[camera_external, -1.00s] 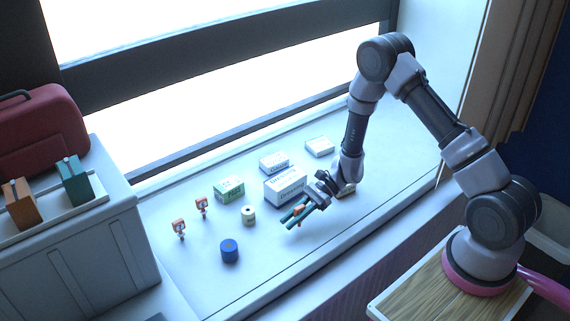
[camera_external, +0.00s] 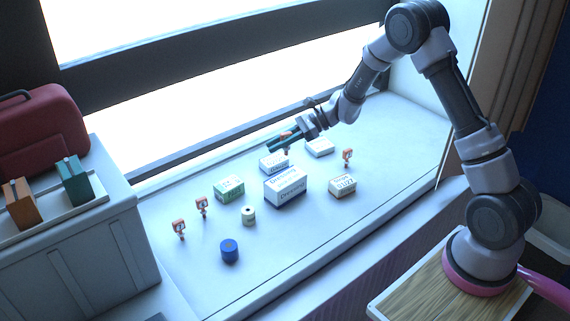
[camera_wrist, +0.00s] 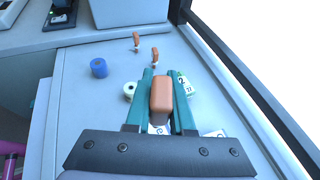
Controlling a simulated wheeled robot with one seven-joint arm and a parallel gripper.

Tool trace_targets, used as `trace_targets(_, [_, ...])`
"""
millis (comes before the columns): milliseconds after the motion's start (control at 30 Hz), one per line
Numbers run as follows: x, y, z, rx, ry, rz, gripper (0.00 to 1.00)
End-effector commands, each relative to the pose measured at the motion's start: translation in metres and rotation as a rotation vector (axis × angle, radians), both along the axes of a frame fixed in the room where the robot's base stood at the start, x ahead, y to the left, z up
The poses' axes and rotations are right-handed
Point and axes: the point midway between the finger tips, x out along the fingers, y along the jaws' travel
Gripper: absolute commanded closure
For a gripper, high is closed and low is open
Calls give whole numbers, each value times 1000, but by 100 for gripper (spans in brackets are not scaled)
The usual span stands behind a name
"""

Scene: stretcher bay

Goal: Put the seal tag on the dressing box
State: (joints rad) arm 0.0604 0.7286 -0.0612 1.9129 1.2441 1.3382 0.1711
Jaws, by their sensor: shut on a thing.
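My gripper (camera_external: 276,143) is shut on an orange seal tag (camera_external: 285,135), held up in the air. In the wrist view the tag (camera_wrist: 161,98) sits between the teal fingers (camera_wrist: 162,90). The dressing box (camera_external: 285,187) is the large white box with "Dressing" lettering, standing on the sill. In the external view my gripper appears above and behind it, over a smaller white box (camera_external: 273,164); the exact height is unclear. In the wrist view the gripper hides most of the boxes below. Other orange tags stand at the left (camera_external: 179,228), (camera_external: 202,206) and right (camera_external: 347,156).
A green-and-white box (camera_external: 229,188), a pale roll (camera_external: 248,214) and a blue roll (camera_external: 230,251) stand left of the dressing box. A small labelled box (camera_external: 342,187) and a flat white box (camera_external: 320,147) are at its right. The front sill is clear.

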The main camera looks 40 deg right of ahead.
Motion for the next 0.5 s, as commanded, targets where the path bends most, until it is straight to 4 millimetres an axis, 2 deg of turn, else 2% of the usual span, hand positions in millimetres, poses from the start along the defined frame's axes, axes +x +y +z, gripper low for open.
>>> trace_targets(67, [6,-3,0,2,1,-15,100])
trace_targets(300, [9,-5,-42,4,4,-23,100])
trace_targets(500, [9,-4,-59,4,2,-22,100])
